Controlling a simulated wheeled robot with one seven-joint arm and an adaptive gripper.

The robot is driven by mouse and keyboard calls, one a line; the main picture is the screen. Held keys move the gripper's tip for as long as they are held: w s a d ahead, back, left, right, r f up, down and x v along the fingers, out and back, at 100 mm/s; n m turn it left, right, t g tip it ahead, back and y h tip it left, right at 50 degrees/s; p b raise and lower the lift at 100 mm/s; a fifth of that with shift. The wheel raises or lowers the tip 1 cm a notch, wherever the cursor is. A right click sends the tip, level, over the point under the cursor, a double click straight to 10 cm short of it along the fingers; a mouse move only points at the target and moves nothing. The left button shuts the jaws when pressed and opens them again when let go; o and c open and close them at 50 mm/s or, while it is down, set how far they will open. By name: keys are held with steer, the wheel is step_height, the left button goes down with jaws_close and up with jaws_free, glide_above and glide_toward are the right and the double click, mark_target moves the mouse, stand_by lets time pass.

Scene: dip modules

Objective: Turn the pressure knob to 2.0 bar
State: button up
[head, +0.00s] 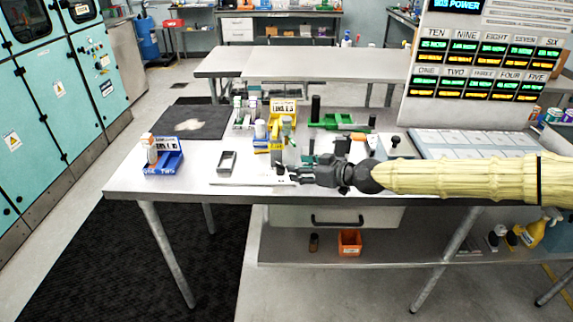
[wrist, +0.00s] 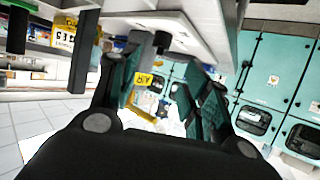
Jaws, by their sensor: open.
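My gripper (head: 292,174) reaches in from the right over the table, level, with its tips at a small dark upright part (head: 280,169) on a flat white plate (head: 240,179). In the wrist view my gripper (wrist: 160,84) is open, with its two teal finger pads apart. A dark grey knob-like part (wrist: 162,42) shows beyond and between the fingers, against a pale panel. A yellow tag reading AIR (wrist: 143,79) is just below it. I cannot tell whether either finger touches the knob, and no pressure reading or scale is legible.
The table (head: 125,184) also bears a blue bin (head: 165,162), a grey open box (head: 227,161), yellow bins (head: 283,107) with bottles, a green fixture (head: 335,122) and a black mat (head: 185,125). A display board (head: 488,60) stands at the right.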

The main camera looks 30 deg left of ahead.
mark_target(284, 167)
steer(key=p+x, duration=0.2)
steer(key=x, duration=0.5)
steer(key=shift+a+f, duration=0.25)
steer(key=c, duration=1)
